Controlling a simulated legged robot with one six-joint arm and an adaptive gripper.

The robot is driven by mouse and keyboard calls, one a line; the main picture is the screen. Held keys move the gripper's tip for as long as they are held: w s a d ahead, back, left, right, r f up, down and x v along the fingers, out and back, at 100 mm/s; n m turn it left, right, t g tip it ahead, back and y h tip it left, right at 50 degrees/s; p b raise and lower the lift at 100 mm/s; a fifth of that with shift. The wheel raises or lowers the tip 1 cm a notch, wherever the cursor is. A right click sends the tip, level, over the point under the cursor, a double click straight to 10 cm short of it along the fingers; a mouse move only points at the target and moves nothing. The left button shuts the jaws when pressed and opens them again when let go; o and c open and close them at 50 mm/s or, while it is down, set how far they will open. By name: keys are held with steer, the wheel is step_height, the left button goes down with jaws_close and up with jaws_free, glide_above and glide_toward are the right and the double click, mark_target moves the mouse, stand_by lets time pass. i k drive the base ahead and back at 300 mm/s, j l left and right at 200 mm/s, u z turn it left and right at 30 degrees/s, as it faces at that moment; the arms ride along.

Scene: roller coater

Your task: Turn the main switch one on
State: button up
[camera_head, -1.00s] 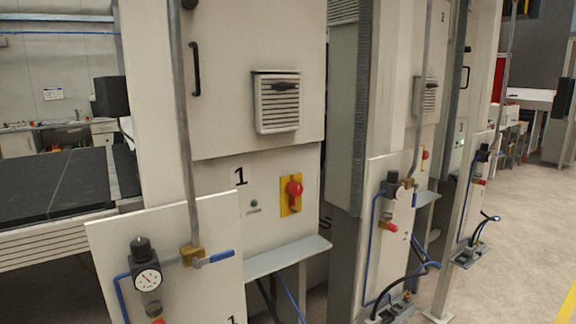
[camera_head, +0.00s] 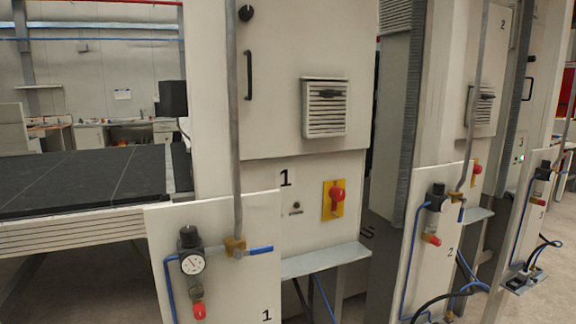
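The main switch one (camera_head: 337,196) is a red rotary knob on a yellow plate, on the lower part of the cabinet marked 1 (camera_head: 270,110). It stands right of the number 1 label, above a small metal shelf. A small dark indicator (camera_head: 296,208) sits to its left and shows no light. The knob's exact angle is too small to tell. My gripper is not in view.
A panel (camera_head: 225,285) with a pressure gauge (camera_head: 192,263), a blue-handled valve and a red knob stands in front at lower left. The metal shelf (camera_head: 325,259) juts out below the switch. Similar cabinets 2 and 3 stand at right. A dark conveyor bed (camera_head: 85,180) lies at left.

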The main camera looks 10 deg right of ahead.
mark_target(337, 194)
steer(key=i+l, duration=0.3)
steer(key=i, duration=0.2)
steer(key=i+l+z, duration=0.1)
steer(key=i+l, duration=0.2)
steer(key=i, duration=0.2)
